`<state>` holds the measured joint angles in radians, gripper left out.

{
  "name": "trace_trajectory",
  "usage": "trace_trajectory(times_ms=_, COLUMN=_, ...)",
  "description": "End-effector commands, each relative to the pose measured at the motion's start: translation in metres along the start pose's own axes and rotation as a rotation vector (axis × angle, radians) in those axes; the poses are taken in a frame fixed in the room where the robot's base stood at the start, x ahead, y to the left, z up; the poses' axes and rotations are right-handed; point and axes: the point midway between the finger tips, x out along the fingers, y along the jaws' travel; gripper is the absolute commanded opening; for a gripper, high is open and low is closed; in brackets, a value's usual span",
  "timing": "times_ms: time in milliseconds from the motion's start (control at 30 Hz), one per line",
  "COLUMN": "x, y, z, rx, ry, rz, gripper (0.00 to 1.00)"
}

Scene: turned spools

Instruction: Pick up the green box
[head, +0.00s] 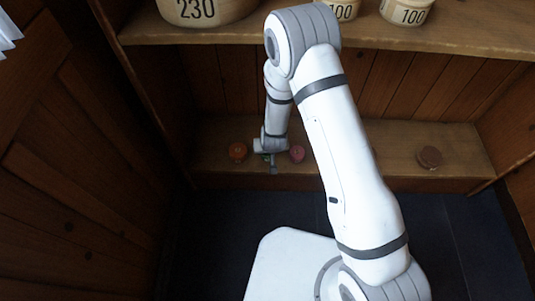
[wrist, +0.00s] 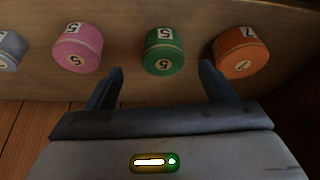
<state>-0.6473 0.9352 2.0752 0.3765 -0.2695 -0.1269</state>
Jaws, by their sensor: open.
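The green box (wrist: 163,52) is a small, round, turned piece with a paper label marked 5, standing on the wooden shelf in the wrist view. My gripper (wrist: 162,70) is open, its two dark fingers pointing at the green box, one toward each side of it. The green box appears just beyond the fingertips; I cannot tell whether it is partly between them. In the head view my gripper (head: 272,165) is at the lower shelf and hides nearly all of the green box.
An orange piece (wrist: 241,52) stands close right of the green box and a pink one (wrist: 78,47) to its left, with a blue one (wrist: 10,50) farther left. A brown piece (head: 429,157) sits at the shelf's right. An upper shelf (head: 440,38) holds numbered containers above.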

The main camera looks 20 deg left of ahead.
Motion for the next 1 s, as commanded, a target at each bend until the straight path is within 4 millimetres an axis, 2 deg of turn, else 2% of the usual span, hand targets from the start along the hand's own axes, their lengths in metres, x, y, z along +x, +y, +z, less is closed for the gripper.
trace_trajectory(times_ms=33, x=0.008, y=0.0, z=0.001, rx=0.0, ry=-0.001, rz=0.0, gripper=0.76)
trace_trajectory(times_ms=200, x=0.022, y=-0.001, z=0.0, rx=0.0, ry=0.0, rz=0.0, gripper=0.76)
trace_trajectory(times_ms=500, x=0.063, y=-0.005, z=-0.002, rx=0.0, ry=-0.002, rz=-0.001, gripper=0.76)
trace_trajectory(times_ms=733, x=0.063, y=-0.005, z=-0.003, rx=-0.001, ry=-0.002, rz=-0.001, gripper=0.76)
trace_trajectory(times_ms=1000, x=0.063, y=-0.005, z=-0.003, rx=-0.002, ry=-0.002, rz=-0.001, gripper=0.55)
